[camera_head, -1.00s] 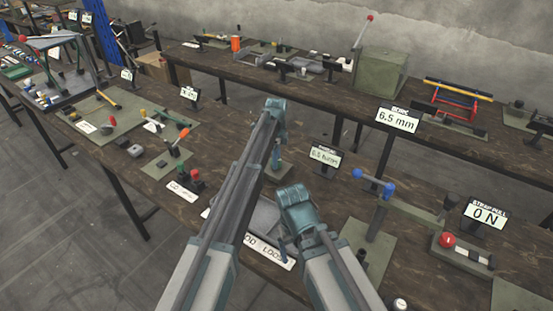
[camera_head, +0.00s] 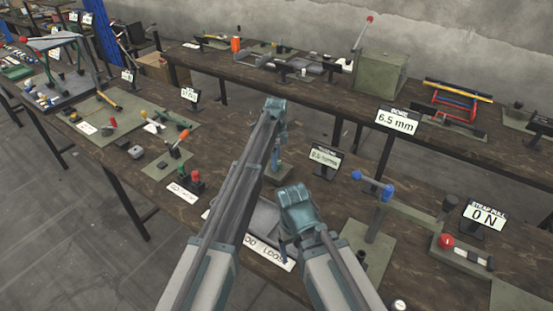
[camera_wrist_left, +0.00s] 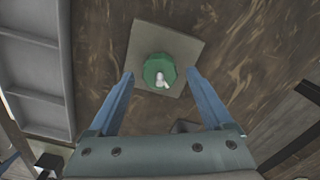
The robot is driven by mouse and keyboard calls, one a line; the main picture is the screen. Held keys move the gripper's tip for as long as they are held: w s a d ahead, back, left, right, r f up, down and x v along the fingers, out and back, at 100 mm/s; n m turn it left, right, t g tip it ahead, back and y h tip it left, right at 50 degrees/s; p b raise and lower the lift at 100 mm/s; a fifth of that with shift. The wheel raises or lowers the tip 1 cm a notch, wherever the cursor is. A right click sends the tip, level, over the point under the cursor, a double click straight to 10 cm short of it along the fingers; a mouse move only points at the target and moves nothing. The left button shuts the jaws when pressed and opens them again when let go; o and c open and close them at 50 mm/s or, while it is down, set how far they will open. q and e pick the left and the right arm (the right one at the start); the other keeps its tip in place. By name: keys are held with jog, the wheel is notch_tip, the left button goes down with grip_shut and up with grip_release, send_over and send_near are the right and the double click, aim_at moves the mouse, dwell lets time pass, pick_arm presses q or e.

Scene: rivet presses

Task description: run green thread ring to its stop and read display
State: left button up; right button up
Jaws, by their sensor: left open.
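The green thread ring (camera_wrist_left: 153,69) sits on a pale square plate (camera_wrist_left: 144,36) in the left wrist view, with a small white stub at its middle. My left gripper (camera_wrist_left: 159,74) is open, with one finger on each side of the ring and a gap to both. In the head view my left gripper (camera_head: 276,163) points down at the bench, and the ring is hidden there. A small display (camera_head: 325,158) stands just right of it; its text is too blurred to read surely. My right gripper (camera_head: 286,251) hangs over a grey tray, its fingers unclear.
The grey tray (camera_head: 263,222) with a partly covered label lies between my arms. A blue-knobbed lever (camera_head: 374,185) stands to the right. Displays reading 6.5 mm (camera_head: 397,120) and 0 N (camera_head: 485,214) stand further right. Bare bench (camera_head: 235,128) lies left of the left gripper.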

pick_arm(q)
notch_tip(320, 180, up, 13)
jog(key=p, duration=1.2)
jog(key=shift+p, duration=0.3)
pick_arm(e)
notch_tip(320, 180, up, 13)
jog(key=shift+f, duration=0.1)
pick_arm(q)
notch_tip(320, 180, down, 13)
jog(key=b, duration=1.3)
pick_arm(e)
notch_tip(320, 180, down, 13)
jog(key=shift+r, duration=0.1)
